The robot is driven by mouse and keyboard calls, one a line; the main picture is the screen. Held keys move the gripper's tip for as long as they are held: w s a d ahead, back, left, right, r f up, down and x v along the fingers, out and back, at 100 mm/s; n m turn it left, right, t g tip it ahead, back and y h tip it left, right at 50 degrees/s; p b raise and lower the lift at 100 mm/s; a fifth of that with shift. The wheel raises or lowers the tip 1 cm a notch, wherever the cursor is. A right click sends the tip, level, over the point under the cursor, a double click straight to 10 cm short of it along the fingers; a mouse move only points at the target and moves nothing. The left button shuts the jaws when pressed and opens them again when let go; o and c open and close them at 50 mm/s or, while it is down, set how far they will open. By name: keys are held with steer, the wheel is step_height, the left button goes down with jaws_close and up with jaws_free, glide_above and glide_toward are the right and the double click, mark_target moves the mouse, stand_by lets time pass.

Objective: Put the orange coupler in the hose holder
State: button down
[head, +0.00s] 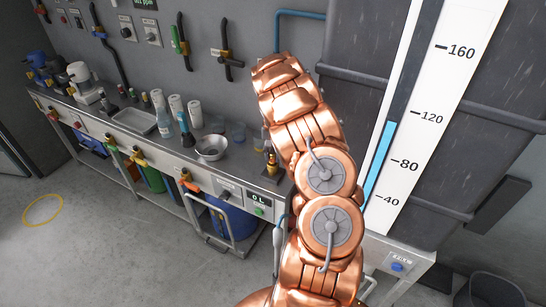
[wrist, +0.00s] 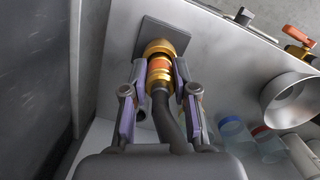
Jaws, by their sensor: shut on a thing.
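The orange coupler (wrist: 160,66), a brass-coloured fitting with an orange band, is between the fingertips of my gripper (wrist: 160,77) in the wrist view. My gripper is shut on it. A dark hose (wrist: 166,115) runs from the coupler back towards the wrist camera. The coupler's far end lines up with a brass fitting (wrist: 158,47) on a dark square plate (wrist: 178,36), which looks like the hose holder. I cannot tell whether the coupler is seated in it. In the head view a brass fitting (head: 272,163) stands at the counter's right end; my arm hides my gripper there.
A metal bowl (wrist: 290,98) and clear cups (wrist: 236,130) stand right of my gripper in the wrist view. The grey counter (head: 180,160) also bears paper rolls (head: 194,114). A large dark tank (head: 462,130) with a level scale stands at right. Floor at left is clear.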

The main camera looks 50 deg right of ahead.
steer(key=shift+r, duration=0.1)
steer(key=shift+w+r+b, duration=0.1)
steer(key=shift+r+b, duration=0.65)
steer(key=shift+r, duration=0.15)
steer(key=shift+s+a+r+b, duration=0.1)
steer(key=shift+r+b, duration=0.1)
steer(key=shift+r, duration=0.2)
steer(key=shift+s+r+b, duration=0.1)
steer(key=shift+r+b, duration=0.05)
steer(key=shift+r, duration=0.25)
steer(key=s+a+r+b, duration=0.1)
steer(key=s+a+b, duration=0.4)
steer(key=s+a, duration=0.4)
steer(key=s, duration=0.3)
steer(key=shift+s+a+r, duration=0.2)
steer(key=shift+s+a, duration=0.05)
steer(key=shift+s, duration=0.05)
steer(key=shift+w, duration=0.1)
steer(key=w+a+f+n, duration=0.1)
steer(key=w+a+n, duration=0.4)
steer(key=w+a, duration=0.5)
steer(key=w+a+f+n+h, duration=0.1)
steer(key=w+a+n, duration=0.4)
steer(key=w+a, duration=0.5)
steer(key=a+f, duration=0.1)
steer(key=a, duration=0.6)
steer(key=shift+a+g, duration=0.3)
steer(key=shift+a, duration=0.15)
